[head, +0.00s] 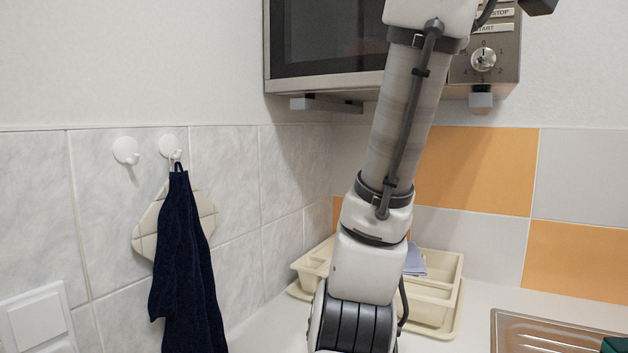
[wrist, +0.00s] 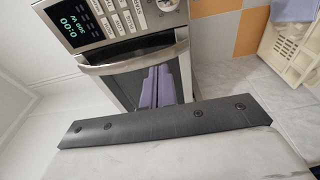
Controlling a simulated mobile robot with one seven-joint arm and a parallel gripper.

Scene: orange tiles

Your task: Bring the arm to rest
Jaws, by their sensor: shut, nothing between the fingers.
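My gripper (wrist: 157,70) shows in the wrist view as two slim lavender fingers close together behind a dark strip on my own white hand. The fingers are shut and hold nothing. They point towards the front of a steel microwave (wrist: 182,58); I cannot tell how far apart they are. In the head view my arm rises through the middle of the picture, in front of the microwave (head: 370,83). The gripper itself is out of that view.
A cream rack (head: 447,290) with a lavender cloth (head: 414,262) stands on the counter behind my arm. A steel sink (head: 545,335) is at lower right. A dark blue towel (head: 180,265) hangs from a wall hook at left. Counter between rack and sink is clear.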

